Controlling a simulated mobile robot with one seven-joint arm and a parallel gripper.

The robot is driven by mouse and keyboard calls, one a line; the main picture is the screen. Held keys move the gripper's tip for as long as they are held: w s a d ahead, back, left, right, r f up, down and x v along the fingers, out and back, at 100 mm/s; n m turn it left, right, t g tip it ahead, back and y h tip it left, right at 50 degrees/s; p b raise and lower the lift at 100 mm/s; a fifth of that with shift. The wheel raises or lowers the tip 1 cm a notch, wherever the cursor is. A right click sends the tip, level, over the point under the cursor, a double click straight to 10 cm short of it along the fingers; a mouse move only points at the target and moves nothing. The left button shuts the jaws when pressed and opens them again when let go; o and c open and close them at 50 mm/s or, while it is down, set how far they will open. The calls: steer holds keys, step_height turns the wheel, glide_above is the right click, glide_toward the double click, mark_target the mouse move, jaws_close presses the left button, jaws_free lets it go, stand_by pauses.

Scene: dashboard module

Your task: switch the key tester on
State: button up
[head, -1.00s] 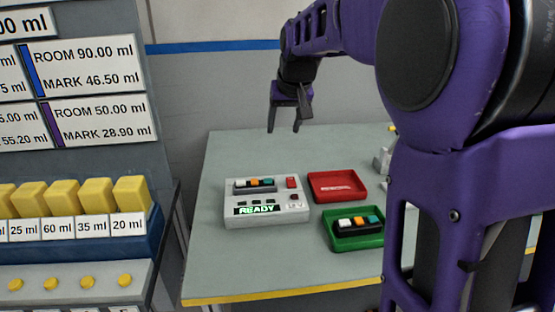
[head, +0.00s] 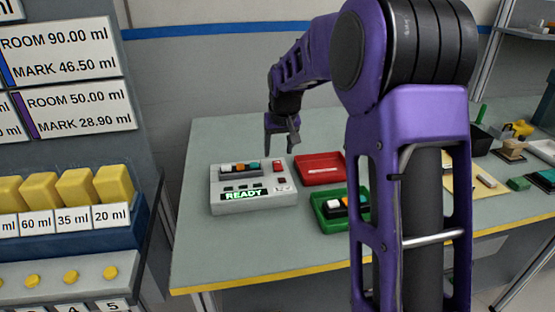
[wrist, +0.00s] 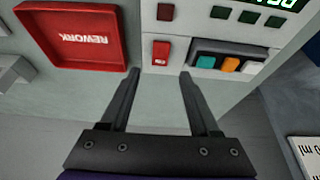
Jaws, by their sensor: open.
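The key tester (head: 230,203) is a pale grey box on the table, with a lit display reading READY (head: 243,195). A keypad block with white, orange and teal keys (head: 239,168) sits in its top slot. A small red rocker switch (head: 278,166) is at the tester's back right corner; it also shows in the wrist view (wrist: 160,52). My gripper (head: 282,145) is open and empty, above and behind that corner. In the wrist view, the fingertips (wrist: 160,72) lie on either side of the line to the red switch, apparently apart from it.
A red tray (head: 320,179) marked REWORK and a green tray (head: 322,222) holding another keypad block stand right of the tester. My arm hides part of the table. A dispenser with yellow blocks (head: 113,184) stands at the left.

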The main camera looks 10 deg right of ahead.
mark_target(277, 162)
steer(key=shift+x, duration=2.3)
steer(key=shift+r, duration=0.1)
jaws_close()
